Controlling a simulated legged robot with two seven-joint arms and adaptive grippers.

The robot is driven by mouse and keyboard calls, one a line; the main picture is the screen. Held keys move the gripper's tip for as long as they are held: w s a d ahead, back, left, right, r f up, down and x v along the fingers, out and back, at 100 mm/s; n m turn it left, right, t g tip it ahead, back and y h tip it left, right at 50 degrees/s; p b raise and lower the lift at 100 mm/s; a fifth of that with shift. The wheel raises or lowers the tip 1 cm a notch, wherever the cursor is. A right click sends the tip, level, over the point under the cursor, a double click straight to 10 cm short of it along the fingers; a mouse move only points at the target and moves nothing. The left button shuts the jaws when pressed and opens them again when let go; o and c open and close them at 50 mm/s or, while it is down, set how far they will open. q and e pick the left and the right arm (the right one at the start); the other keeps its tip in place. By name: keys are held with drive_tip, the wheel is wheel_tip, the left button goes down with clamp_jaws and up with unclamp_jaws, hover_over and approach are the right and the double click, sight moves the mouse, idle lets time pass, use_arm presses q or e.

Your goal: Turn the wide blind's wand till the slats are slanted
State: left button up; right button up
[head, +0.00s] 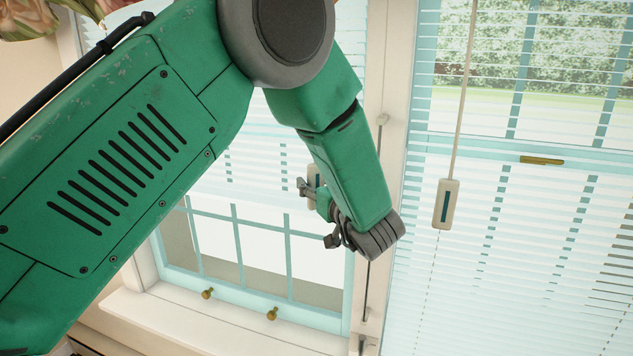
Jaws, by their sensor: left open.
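The larger blind in view (470,270) covers the right window, with thin white slats and the outdoors showing through the gaps. A beige pull with a dark strip (447,203) hangs on a cord in front of it. A thin dark rod (367,290) stands at the frame post between the windows; I cannot tell whether it is the wand. My left gripper (318,213) is open, its fingers pointing left, in front of the post and left window. A similar beige pull (314,177) is partly hidden behind the fingers. My right gripper is not in view.
The left window has a partly raised blind (245,165), teal bars and brass knobs (272,313) at its bottom. A pale sill (190,325) juts out below it. Leaves or fabric (25,18) show at the top left. My green arm hides much of the left side.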

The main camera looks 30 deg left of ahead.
use_arm(q)
drive_tip(key=shift+d, duration=0.1)
drive_tip(key=shift+c, duration=0.9)
drive_tip(key=c, duration=0.7)
drive_tip(key=shift+r+m+t+h, duration=0.15)
drive_tip(key=shift+m+t+h, duration=0.4)
drive_tip(key=shift+t, duration=0.25)
drive_tip(key=shift+c, duration=0.2)
drive_tip(key=shift+m+t+h, duration=0.45)
drive_tip(key=shift+m+t, duration=0.1)
drive_tip(key=shift+t, duration=0.05)
